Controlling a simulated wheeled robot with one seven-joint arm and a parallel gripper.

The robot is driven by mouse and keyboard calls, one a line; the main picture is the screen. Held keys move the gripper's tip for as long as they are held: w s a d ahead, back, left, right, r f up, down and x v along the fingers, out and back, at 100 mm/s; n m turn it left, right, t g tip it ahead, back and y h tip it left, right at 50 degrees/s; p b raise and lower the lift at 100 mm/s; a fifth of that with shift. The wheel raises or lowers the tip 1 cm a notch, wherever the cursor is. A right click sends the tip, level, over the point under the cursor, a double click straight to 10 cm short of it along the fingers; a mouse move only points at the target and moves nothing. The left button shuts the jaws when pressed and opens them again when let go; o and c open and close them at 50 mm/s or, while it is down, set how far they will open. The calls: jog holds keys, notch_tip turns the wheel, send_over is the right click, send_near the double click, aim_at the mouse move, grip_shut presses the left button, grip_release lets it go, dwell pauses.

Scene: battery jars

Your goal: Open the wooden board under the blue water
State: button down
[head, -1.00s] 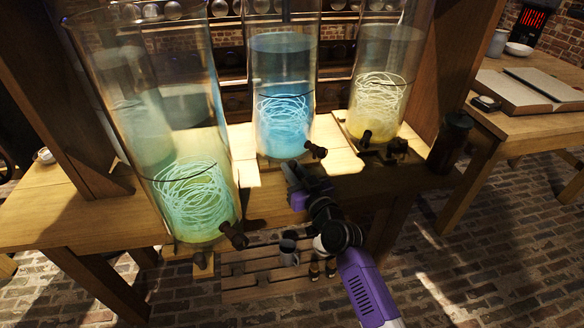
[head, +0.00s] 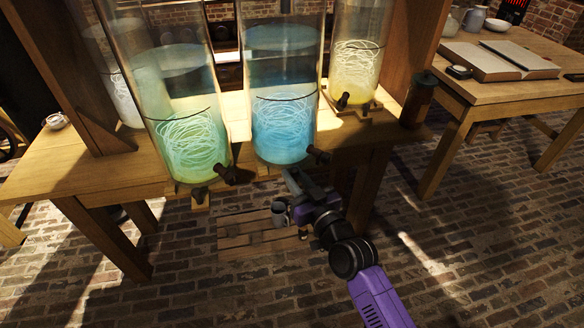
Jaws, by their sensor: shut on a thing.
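The blue-water jar (head: 283,120) stands upright on the table, between the green and yellow jars, with a pale coil inside and a dark tap (head: 318,154) low on its right. The wooden board under it (head: 268,171) shows only as a small strip at the table's front edge. My gripper (head: 297,185) is at that edge, just below the blue jar. It is shut on the board, though its fingertips and the contact are mostly hidden.
The green-water jar (head: 190,135) stands left with its own tap, and the yellow-water jar (head: 356,75) right. A dark canister (head: 419,98) stands at the table's right end. A grey mug (head: 280,213) is at a wooden pallet (head: 240,235) on the floor.

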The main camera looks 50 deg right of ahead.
jog(key=shift+s+a, duration=0.35)
jog(key=shift+s, duration=0.3)
jog(key=c, duration=1.3)
grip_release()
jog(key=v, duration=0.7)
jog(key=shift+s+a, duration=0.15)
jog(key=shift+s, duration=0.2)
